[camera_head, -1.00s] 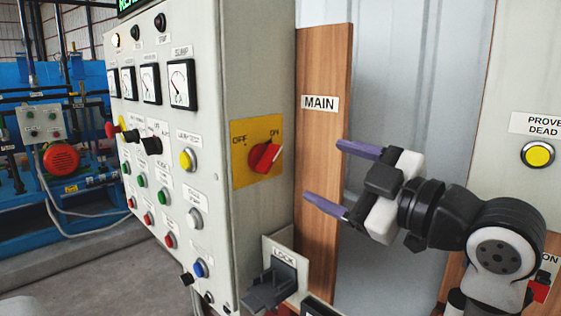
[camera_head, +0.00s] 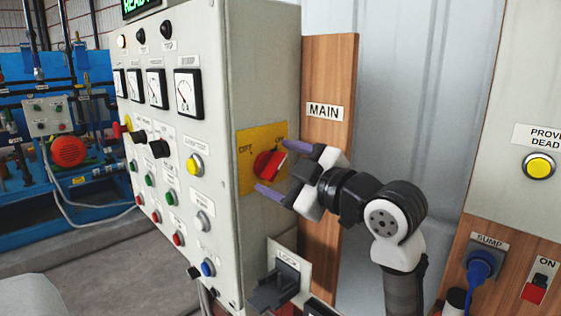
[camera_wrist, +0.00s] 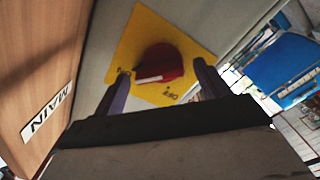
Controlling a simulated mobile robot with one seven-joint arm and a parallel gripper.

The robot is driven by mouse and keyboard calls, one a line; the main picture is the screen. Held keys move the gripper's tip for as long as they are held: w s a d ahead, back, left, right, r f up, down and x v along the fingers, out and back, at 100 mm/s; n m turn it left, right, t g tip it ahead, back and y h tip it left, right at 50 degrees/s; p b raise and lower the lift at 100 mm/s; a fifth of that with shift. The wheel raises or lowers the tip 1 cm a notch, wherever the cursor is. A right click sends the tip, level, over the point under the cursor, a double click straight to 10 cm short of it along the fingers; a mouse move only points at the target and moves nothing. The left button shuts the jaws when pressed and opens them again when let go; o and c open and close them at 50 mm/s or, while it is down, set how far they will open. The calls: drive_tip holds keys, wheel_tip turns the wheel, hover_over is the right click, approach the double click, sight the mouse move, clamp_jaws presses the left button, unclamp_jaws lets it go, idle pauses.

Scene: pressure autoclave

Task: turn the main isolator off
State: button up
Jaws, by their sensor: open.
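The main isolator is a red rotary knob (camera_head: 268,165) on a yellow plate (camera_head: 247,185) marked OFF and ON, on the side of the grey cabinet. The knob points toward ON, up and to the right. A MAIN label (camera_head: 324,112) is on the wooden board beside it. My gripper (camera_head: 272,168) is open, its two purple fingers pointing at the plate, one above and one below the knob. In the wrist view the red knob (camera_wrist: 160,64) shows between and beyond the fingertips. I cannot tell whether the fingers touch anything; nothing is held.
A LOCK bracket (camera_head: 276,285) sticks out below the plate. The cabinet front (camera_head: 165,120) carries gauges, buttons and black knobs. A yellow PROVE DEAD button (camera_head: 539,166), a blue SUMP plug (camera_head: 481,265) and a red ON switch (camera_head: 535,287) are at the right.

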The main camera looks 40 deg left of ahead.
drive_tip(key=shift+a, duration=0.2)
drive_tip(key=c, duration=0.9)
drive_tip(key=shift+c, duration=0.2)
